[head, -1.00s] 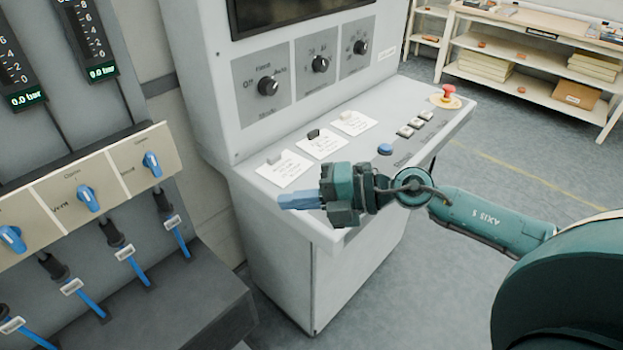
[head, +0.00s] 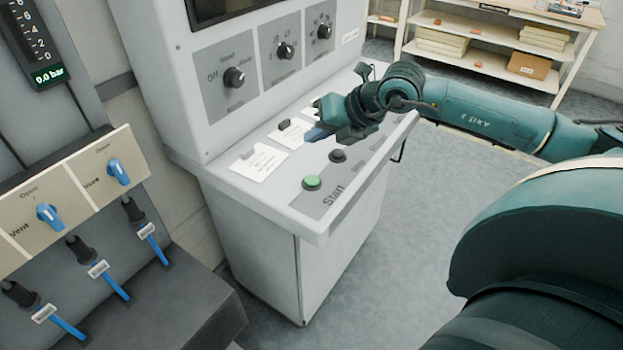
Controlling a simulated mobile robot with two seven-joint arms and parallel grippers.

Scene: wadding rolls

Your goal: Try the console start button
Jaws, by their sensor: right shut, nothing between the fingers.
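The green start button (head: 312,182) sits near the front left of the sloping console panel (head: 219,183), with the word Start printed beside it. A dark button (head: 337,156) is to its right. My right gripper (head: 314,133) is over the panel, beyond the green button and apart from it. Its blue fingers are shut with nothing between them, and they point left toward the white cards. The gripper and arm hide the panel's right part. My left gripper is not in view.
White cards (head: 258,162) lie on the panel below the rotary knobs (head: 234,77). A valve panel with blue handles (head: 48,215) and a gauge reading 0.0 bar (head: 48,76) stand at left. Shelves with boxes (head: 528,65) are at the back right. Floor right of the console is clear.

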